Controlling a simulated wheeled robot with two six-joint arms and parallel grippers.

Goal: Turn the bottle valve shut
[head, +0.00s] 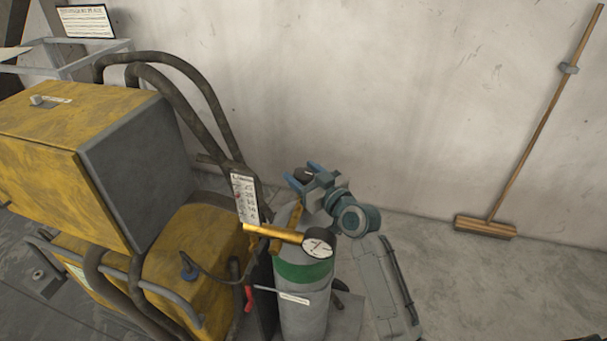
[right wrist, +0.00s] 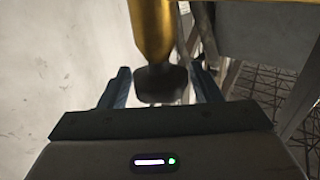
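The gas bottle (head: 303,309) stands upright, grey with a green band, next to the yellow machine. A brass body (head: 275,233) with a round gauge (head: 318,246) shows at its top. The dark valve knob (head: 303,174) is small in the head view. In the right wrist view the black knob (right wrist: 161,84) sits at the end of a brass stem (right wrist: 152,30). My right gripper (head: 304,173) has its blue fingers apart, one on each side of the knob, with gaps showing on both sides. My left gripper is out of view.
The yellow machine (head: 60,155) with dark hoses (head: 195,85) fills the left. A broom (head: 487,226) leans on the wall at the right.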

